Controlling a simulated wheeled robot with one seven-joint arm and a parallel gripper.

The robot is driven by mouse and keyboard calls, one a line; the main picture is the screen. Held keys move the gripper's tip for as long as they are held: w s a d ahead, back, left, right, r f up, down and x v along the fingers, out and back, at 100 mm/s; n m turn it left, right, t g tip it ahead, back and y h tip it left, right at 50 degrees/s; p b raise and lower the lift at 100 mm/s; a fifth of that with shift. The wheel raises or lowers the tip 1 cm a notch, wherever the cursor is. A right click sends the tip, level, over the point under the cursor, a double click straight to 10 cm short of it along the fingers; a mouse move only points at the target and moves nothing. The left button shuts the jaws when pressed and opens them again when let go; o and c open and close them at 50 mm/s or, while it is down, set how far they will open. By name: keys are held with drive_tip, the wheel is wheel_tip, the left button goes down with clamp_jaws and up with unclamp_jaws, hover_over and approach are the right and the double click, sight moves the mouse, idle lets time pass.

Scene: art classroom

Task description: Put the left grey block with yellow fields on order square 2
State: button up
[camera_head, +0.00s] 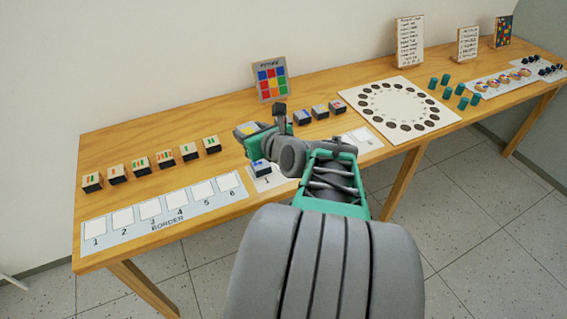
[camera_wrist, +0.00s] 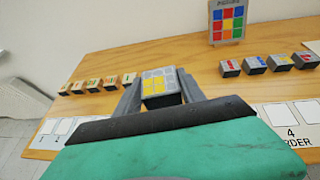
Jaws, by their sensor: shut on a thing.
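My gripper (camera_wrist: 160,88) is shut on a grey block with yellow fields (camera_wrist: 161,84), held between the two fingers with its patterned top facing up. In the head view the block (camera_head: 248,129) is at the left end of my gripper (camera_head: 256,132), above the table behind the order sheet. The order sheet (camera_head: 255,184) lies in front of it, with a blue-marked block (camera_head: 262,168) on square 1. Order square 2 is hidden behind my arm in the head view and behind my gripper body in the wrist view.
Several grey blocks (camera_wrist: 255,65) with coloured fields stand in a row on the right. Several striped blocks (camera_head: 140,165) stand behind the border sheet (camera_head: 165,228) on the left. A picture board (camera_head: 272,78) stands at the back. A white dotted board (camera_head: 384,112) lies farther right.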

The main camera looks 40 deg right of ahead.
drive_tip(key=s+f+m+h, duration=0.1)
drive_tip(key=s+f+h, duration=0.15)
drive_tip(key=s, duration=0.75)
drive_tip(key=shift+y, duration=0.35)
drive_tip(key=w+d+f+b, duration=0.2)
drive_tip(key=w+d+f, duration=0.1)
drive_tip(key=w+d+f+b, duration=0.1)
drive_tip(key=w+d+f, duration=0.2)
drive_tip(key=d+f, duration=0.1)
drive_tip(key=w+d+f+b, duration=0.2)
drive_tip(key=w+d+f, duration=0.1)
drive_tip(key=d+f, duration=0.1)
drive_tip(key=shift+b, duration=0.35)
drive_tip(key=shift+w+f+b, duration=0.1)
drive_tip(key=shift+f+b, duration=0.3)
drive_tip(key=shift+f, duration=0.95)
drive_tip(key=shift+f, duration=0.15)
drive_tip(key=o, duration=1.1)
